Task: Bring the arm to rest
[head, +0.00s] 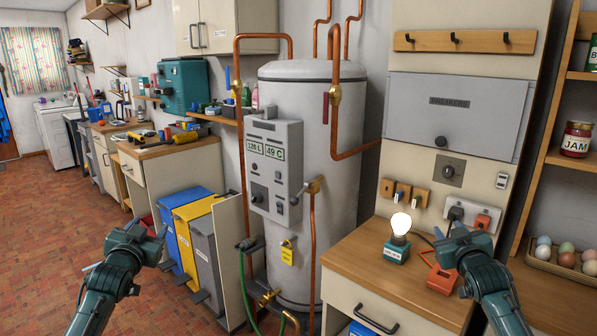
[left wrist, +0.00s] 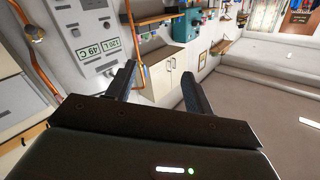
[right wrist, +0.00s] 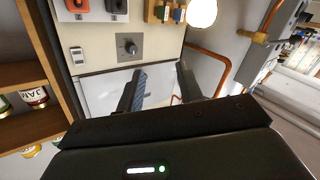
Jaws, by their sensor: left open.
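My left gripper (head: 147,230) is raised in front of the bins at the left of the head view. Its two fingers stand apart with nothing between them, as the left wrist view (left wrist: 158,78) also shows. My right gripper (head: 450,232) is at the right of the head view, in front of the wooden counter and overlapping the black plug area in the picture. In the right wrist view (right wrist: 160,78) its fingers are apart and empty. Neither gripper visibly holds anything.
A lit bulb on a teal base (head: 396,253) and an orange device (head: 440,279) stand on the wooden counter (head: 345,251) near my right gripper. The grey water heater (head: 345,120) with copper pipes stands between the arms. Blue, yellow and grey bins (head: 203,243) are beside my left gripper.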

